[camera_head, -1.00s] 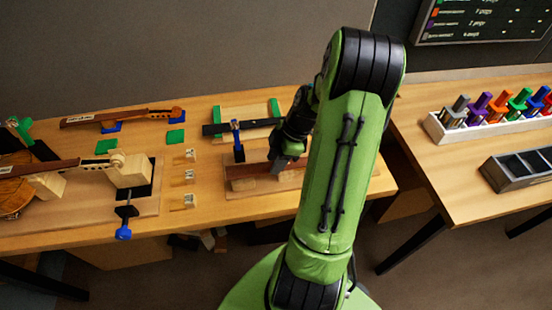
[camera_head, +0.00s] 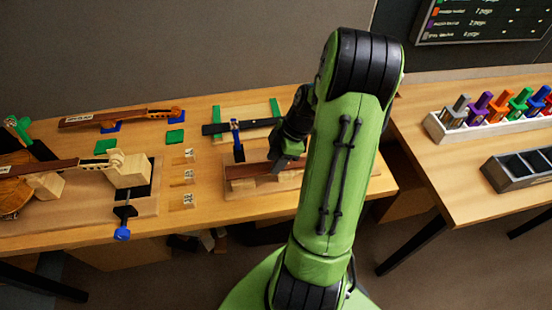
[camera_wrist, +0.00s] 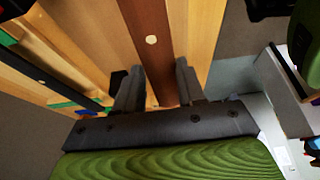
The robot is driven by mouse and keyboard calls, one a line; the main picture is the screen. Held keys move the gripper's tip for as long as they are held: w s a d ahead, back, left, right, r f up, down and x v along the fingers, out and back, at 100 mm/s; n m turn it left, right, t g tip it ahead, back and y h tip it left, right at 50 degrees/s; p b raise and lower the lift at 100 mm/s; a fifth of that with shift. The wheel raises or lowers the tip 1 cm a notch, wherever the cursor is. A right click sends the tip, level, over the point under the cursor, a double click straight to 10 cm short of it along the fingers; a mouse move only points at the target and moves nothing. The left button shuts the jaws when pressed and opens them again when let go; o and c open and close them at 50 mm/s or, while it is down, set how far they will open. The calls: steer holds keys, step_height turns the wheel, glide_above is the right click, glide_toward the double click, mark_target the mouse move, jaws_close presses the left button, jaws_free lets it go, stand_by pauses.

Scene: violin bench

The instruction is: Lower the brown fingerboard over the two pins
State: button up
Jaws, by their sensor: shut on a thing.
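The brown fingerboard (camera_head: 245,170) is a long dark reddish-brown strip over the wooden board (camera_head: 232,192) at the front middle of the bench. My gripper (camera_head: 281,164) is at its right part, pointing down. In the wrist view the fingerboard (camera_wrist: 148,28) runs between the two fingers of my gripper (camera_wrist: 159,88), which are shut on it. A pale round spot shows on its face there. The two pins cannot be made out in either view, and I cannot tell whether the fingerboard touches what is under it.
A blue clamp (camera_head: 237,140) stands just behind the fingerboard. Small numbered blocks (camera_head: 189,176) and a violin neck in a wooden fixture (camera_head: 128,170) are to the left. The bench's front right corner is clear.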

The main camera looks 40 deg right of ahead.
steer(key=shift+f, duration=0.2)
steer(key=shift+f+b, duration=0.45)
steer(key=shift+b, duration=0.25)
steer(key=shift+f+b, duration=0.4)
steer(key=shift+b, duration=0.4)
stand_by(1.0)
steer(key=o, duration=1.2)
steer(key=shift+c, duration=0.2)
steer(key=shift+r, duration=0.15)
steer(key=p+v, duration=0.4)
steer(key=v, duration=1.1)
steer(key=shift+r, duration=0.25)
steer(key=shift+s+d, duration=0.1)
steer(key=shift+d, duration=0.05)
